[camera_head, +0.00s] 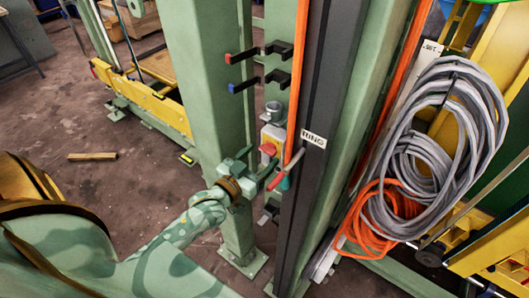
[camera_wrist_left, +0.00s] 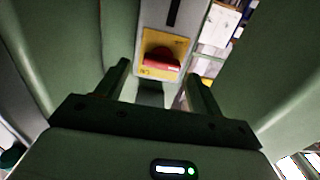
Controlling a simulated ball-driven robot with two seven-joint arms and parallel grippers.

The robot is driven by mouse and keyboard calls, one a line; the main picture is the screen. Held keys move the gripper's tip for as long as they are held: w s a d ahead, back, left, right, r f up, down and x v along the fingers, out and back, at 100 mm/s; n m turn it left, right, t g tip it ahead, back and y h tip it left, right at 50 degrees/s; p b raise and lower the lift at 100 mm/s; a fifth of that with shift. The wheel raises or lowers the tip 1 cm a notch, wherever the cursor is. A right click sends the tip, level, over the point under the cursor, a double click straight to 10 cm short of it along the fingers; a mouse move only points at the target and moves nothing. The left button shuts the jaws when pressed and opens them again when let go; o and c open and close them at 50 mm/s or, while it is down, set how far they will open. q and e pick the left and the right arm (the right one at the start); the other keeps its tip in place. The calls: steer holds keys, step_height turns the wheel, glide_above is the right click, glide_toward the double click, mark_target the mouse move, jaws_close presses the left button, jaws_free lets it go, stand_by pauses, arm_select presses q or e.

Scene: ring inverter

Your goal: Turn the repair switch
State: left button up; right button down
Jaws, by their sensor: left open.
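The repair switch is a red knob (camera_wrist_left: 162,60) on a yellow plate (camera_wrist_left: 150,42), set on a light grey box. In the head view the red knob (camera_head: 268,149) shows on the box between the green post and the dark rail. My left gripper (camera_head: 262,168) is open in front of the switch, with its fingers pointing at it. In the wrist view the two fingers stand apart, with the knob between and beyond their tips. No contact with the knob can be made out. My right gripper is not in view.
A green post (camera_head: 210,110) stands close beside my left gripper. Black hooks (camera_head: 262,82) stick out above. A dark rail (camera_head: 310,120) with an orange cable and a red-ended handle (camera_head: 290,172) is just right. Coiled grey cable (camera_head: 430,140) hangs farther right.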

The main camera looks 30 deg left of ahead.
mark_target(268, 149)
arm_select(q)
steer(key=shift+w, duration=1.3)
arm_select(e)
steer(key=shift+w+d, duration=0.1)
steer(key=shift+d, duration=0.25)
arm_select(q)
steer(key=c, duration=1)
